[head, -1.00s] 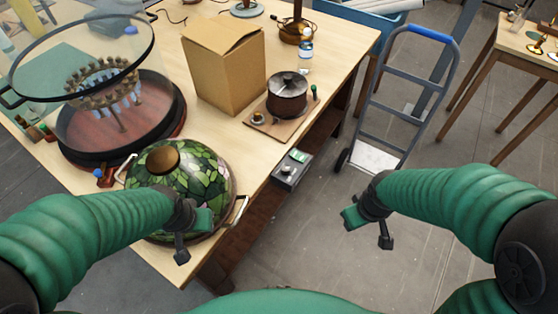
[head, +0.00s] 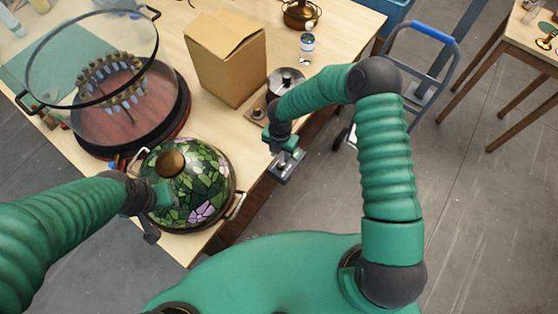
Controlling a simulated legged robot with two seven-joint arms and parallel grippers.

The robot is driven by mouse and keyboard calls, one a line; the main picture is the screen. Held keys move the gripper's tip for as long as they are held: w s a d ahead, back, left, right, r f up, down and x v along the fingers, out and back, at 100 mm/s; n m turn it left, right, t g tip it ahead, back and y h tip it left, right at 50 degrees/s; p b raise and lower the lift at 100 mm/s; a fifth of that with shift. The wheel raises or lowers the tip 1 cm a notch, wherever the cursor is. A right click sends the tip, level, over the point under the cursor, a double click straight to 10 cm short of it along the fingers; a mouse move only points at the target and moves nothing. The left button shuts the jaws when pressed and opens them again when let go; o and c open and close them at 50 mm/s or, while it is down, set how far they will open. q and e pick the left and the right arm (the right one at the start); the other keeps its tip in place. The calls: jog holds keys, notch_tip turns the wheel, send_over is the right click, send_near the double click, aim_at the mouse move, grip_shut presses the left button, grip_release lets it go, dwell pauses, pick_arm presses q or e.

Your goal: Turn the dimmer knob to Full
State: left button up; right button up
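The dial marks cannot be read.
A glass disc in a ring (head: 95,55) and a round dark tray (head: 178,115) stand at the left. A cardboard box (head: 225,60), a small pot (head: 285,78) and a bottle (head: 307,45) stand behind the dimmer. A hand truck (head: 432,33) stands right of the table.

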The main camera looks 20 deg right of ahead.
aim_at(281, 164)
jog(key=f, duration=0.2)
jog(key=f+p, duration=0.1)
jog(key=f, duration=0.2)
jog(key=d+f, duration=0.1)
jog(key=f, duration=0.1)
jog(key=shift+w+f, duration=0.25)
jog(key=shift+s+f, duration=0.2)
jog(key=shift+f, duration=0.1)
jog(key=shift+a, duration=0.2)
jog(key=shift+w+a, duration=0.15)
jog(key=c, duration=0.4)
grip_shut()
jog(key=shift+d, duration=0.2)
